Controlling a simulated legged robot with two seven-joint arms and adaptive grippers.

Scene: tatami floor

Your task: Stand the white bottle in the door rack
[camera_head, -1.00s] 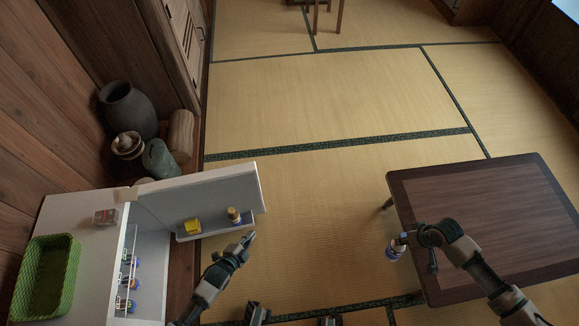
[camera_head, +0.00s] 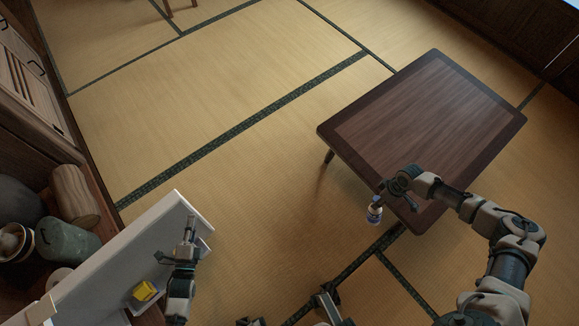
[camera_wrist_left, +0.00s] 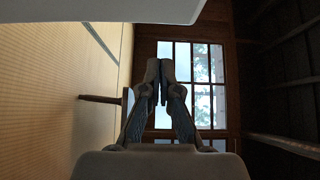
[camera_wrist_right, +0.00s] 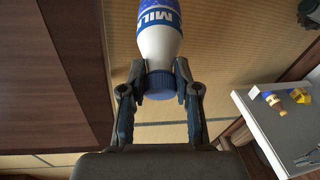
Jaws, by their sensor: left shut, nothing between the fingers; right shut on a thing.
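The white bottle (camera_head: 375,211) has a blue cap and a blue label reading MILK in the right wrist view (camera_wrist_right: 158,35). My right gripper (camera_head: 381,199) is shut on it at the cap end and holds it in the air beside the table's near left corner. The open fridge door (camera_head: 130,248) is at the lower left, with a yellow item (camera_head: 145,291) on its rack. In the right wrist view, the door rack (camera_wrist_right: 272,95) also holds a brown-and-white bottle (camera_wrist_right: 298,96). My left gripper (camera_head: 190,222) is shut and empty in front of the door, hiding part of the rack.
A dark wooden table (camera_head: 430,120) stands at the right. Dark jars (camera_head: 66,245) and a wood stump (camera_head: 75,195) stand by the left wall. Open tatami floor (camera_head: 270,210) lies between the table and the door.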

